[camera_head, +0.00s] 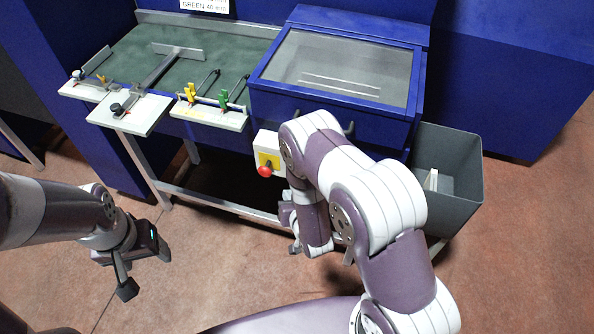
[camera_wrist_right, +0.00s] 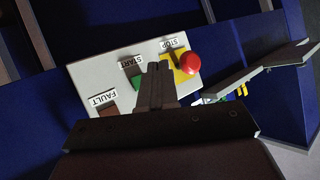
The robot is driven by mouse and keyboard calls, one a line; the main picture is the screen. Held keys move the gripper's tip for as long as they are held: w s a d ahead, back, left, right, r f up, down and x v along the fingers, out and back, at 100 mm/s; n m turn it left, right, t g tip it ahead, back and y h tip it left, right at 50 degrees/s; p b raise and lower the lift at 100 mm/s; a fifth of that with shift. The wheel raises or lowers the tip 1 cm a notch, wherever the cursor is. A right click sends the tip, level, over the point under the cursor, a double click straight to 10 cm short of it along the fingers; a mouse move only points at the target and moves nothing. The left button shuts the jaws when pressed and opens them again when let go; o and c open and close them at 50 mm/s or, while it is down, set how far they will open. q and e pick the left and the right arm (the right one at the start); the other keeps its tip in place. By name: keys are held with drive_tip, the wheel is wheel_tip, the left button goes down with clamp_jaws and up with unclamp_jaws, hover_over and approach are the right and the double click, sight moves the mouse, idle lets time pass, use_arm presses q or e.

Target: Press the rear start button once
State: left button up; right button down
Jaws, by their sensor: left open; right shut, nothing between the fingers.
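In the right wrist view, a white control panel (camera_wrist_right: 85,72) carries labels reading FAULT, START and STOP, seen upside down. The green start button (camera_wrist_right: 135,82) shows beside the START label, partly hidden by my right gripper. The red stop button (camera_wrist_right: 190,63) stands out from a yellow plate. My right gripper (camera_wrist_right: 154,68) is shut and empty, its fingers in front of the panel over the start button's edge; contact cannot be told. In the head view, the stop button (camera_head: 264,171) shows on a white box, but my right arm hides the start button. My left gripper (camera_head: 145,272) is open and empty, low at left.
A blue cabinet with a clear lid (camera_head: 340,68) stands behind my right arm. A green work table (camera_head: 215,50) with yellow and green clamps is left of it. A grey bin (camera_head: 462,185) stands at right. The floor at front left is clear.

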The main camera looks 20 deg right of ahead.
drive_tip(key=shift+w+d+b, duration=0.2)
drive_tip(key=shift+w+d, duration=0.55)
drive_tip(key=shift+w, duration=0.3)
drive_tip(key=shift+w+d+b, duration=0.15)
drive_tip(key=shift+w+d, duration=0.55)
drive_tip(key=shift+w, duration=0.35)
drive_tip(key=shift+w, duration=0.1)
idle(0.4)
drive_tip(key=shift+w+d, duration=0.2)
drive_tip(key=shift+w, duration=0.05)
drive_tip(key=shift+w+d, duration=0.25)
drive_tip(key=shift+w, duration=0.1)
idle(0.8)
drive_tip(key=shift+s, duration=0.1)
drive_tip(key=shift+s+a, duration=0.5)
drive_tip(key=shift+s, duration=0.1)
drive_tip(key=s+a, duration=0.2)
drive_tip(key=s, duration=0.2)
drive_tip(key=shift+s+a+p, duration=0.1)
drive_tip(key=shift+a+p, duration=0.2)
drive_tip(key=shift+a, duration=0.1)
